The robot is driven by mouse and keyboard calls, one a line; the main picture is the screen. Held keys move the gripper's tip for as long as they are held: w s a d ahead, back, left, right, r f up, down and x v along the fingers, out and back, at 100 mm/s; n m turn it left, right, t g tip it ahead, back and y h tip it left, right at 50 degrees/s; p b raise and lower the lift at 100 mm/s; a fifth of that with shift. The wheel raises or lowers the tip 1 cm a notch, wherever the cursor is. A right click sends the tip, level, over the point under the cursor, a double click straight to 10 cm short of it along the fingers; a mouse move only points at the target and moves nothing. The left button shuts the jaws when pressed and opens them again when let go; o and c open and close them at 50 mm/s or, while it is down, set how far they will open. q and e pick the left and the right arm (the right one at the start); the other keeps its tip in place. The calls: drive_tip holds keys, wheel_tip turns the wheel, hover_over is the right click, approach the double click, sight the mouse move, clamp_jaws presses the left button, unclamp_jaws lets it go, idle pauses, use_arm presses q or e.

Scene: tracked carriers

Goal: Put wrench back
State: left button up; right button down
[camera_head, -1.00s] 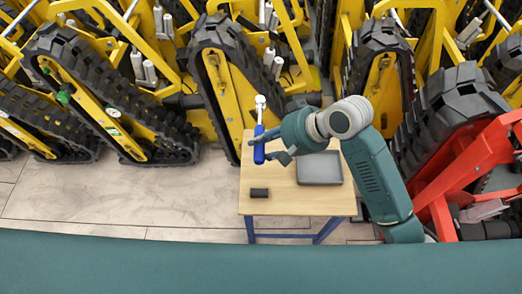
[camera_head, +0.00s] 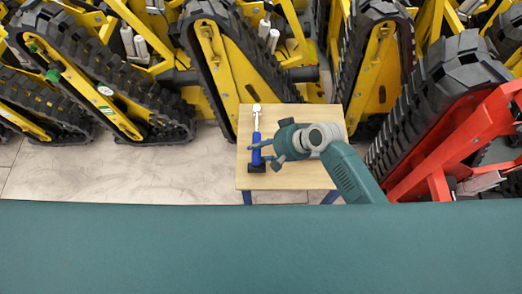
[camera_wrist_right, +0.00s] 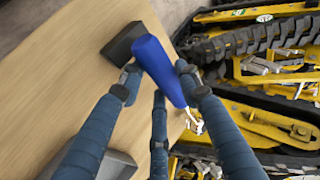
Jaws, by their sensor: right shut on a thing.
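The wrench (camera_head: 256,135) has a blue handle and a silver head. In the head view it stands roughly upright in the picture, head at the top. My right gripper (camera_head: 264,152) is shut on the blue handle; the fingers also show around the handle in the right wrist view (camera_wrist_right: 160,80). A small dark block (camera_head: 257,169) lies on the wooden table (camera_head: 300,176), just below the handle's end in the head view. In the wrist view the dark block (camera_wrist_right: 122,42) is beside the handle's end; whether they touch I cannot tell. My left gripper is out of view.
A grey tray (camera_wrist_right: 118,165) on the table shows at the bottom of the wrist view; my right arm hides it in the head view. Yellow tracked carriers (camera_head: 222,65) stand close behind the table, and a red one (camera_head: 435,150) at the right. Floor shows at the left.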

drive_tip(key=shift+a+f, duration=0.1)
drive_tip(key=shift+f, duration=0.55)
drive_tip(key=shift+f, duration=0.2)
drive_tip(key=c, duration=1.5)
unclamp_jaws()
drive_tip(key=shift+s+f, duration=0.1)
drive_tip(key=shift+f, duration=0.05)
drive_tip(key=shift+r, duration=0.3)
drive_tip(key=v, duration=1.2)
drive_tip(key=shift+p, duration=0.4)
